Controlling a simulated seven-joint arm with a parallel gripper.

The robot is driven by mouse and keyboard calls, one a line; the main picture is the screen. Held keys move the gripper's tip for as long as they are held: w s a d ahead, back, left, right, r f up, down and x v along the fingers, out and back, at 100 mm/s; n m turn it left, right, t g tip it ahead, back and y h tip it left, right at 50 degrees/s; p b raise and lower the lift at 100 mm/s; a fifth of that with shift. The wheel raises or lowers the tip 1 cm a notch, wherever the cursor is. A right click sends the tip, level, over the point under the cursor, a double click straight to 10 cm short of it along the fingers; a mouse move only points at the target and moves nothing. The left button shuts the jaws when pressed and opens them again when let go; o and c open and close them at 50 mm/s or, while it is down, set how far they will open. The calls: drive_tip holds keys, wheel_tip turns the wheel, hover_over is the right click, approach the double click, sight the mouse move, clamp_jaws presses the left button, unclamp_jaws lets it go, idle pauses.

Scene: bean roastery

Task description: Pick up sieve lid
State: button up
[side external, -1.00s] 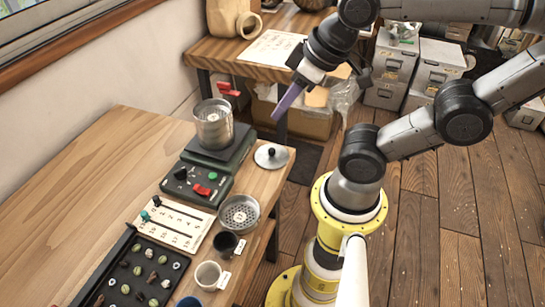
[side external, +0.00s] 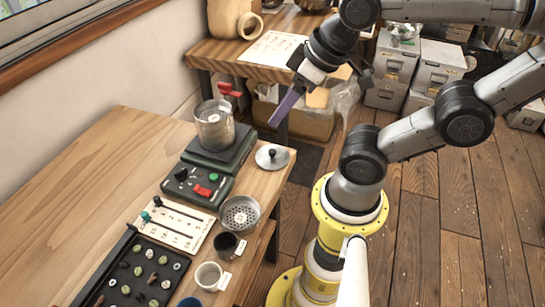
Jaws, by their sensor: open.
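One long purple-grey finger shows clearly, pointing down and left; the other finger is hard to make out. The perforated metal sieve (side external: 239,213) sits on the table in front of the lid.
A black cup (side external: 226,245), a white cup (side external: 208,275), a numbered card (side external: 172,224) and a black tray (side external: 127,273) stand nearer. The table's left side is clear.

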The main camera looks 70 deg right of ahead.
drive_tip(key=w+r+m, duration=0.1)
drive_tip(key=w+m, duration=0.4)
drive_tip(key=m, duration=0.2)
drive_tip(key=m+g, duration=0.6)
drive_tip(key=m, duration=1)
hover_over(272, 150)
drive_tip(key=f, duration=1.7)
drive_tip(key=a+f, duration=0.1)
drive_tip(key=f, duration=0.8)
drive_tip(key=shift+f, duration=0.2)
drive_tip(key=shift+s+d+f, duration=0.1)
drive_tip(key=shift+d+f, duration=0.05)
drive_tip(key=shift+f, duration=0.7)
drive_tip(key=shift+w+d+f, duration=0.1)
drive_tip(key=shift+d+f, duration=0.1)
drive_tip(key=shift+f, duration=0.7)
drive_tip(key=shift+s+d+f, duration=0.1)
drive_tip(key=shift+d+f, duration=0.05)
drive_tip(key=shift+f, duration=0.7)
clamp_jaws()
